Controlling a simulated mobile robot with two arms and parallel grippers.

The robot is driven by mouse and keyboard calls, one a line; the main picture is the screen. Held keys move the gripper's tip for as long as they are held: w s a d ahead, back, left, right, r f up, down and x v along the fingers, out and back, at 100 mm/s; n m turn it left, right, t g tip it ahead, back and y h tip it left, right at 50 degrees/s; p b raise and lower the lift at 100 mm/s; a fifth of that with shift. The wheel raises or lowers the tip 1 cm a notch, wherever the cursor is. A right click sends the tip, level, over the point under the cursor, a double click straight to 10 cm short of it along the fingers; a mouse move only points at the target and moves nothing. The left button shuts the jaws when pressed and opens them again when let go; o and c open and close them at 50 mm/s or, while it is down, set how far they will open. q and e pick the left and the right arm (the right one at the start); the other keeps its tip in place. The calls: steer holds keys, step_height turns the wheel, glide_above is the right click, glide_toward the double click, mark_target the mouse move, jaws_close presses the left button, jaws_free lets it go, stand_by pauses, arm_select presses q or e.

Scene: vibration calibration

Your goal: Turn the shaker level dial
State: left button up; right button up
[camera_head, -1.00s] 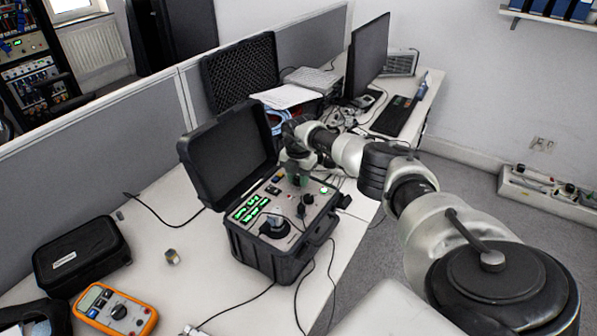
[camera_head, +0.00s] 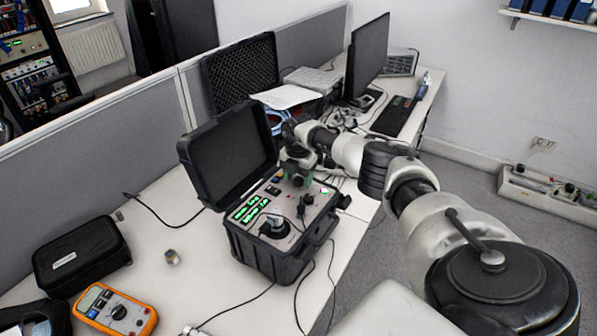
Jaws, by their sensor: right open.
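The shaker unit is an open black case (camera_head: 275,258) on the desk in the head view, with its lid tilted back. Its grey panel carries a lit green display (camera_head: 250,208), a round shaker mount (camera_head: 275,227) and a small black dial (camera_head: 306,199). My right gripper (camera_head: 299,181) is open and points down at the far part of the panel, just behind this dial. Its fingers are small in view, and I cannot tell whether they touch a knob hidden there. My left gripper is out of view.
An orange multimeter (camera_head: 115,309), a black pouch (camera_head: 82,250) and a small metal cylinder (camera_head: 172,257) lie left of the case. Cables run over the desk's front edge. A monitor (camera_head: 368,55) and keyboard (camera_head: 393,115) stand farther back.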

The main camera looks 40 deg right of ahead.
mark_target(299, 178)
step_height(299, 178, up, 11)
steer(key=b, duration=0.1)
steer(key=shift+f, duration=0.2)
stand_by(0.5)
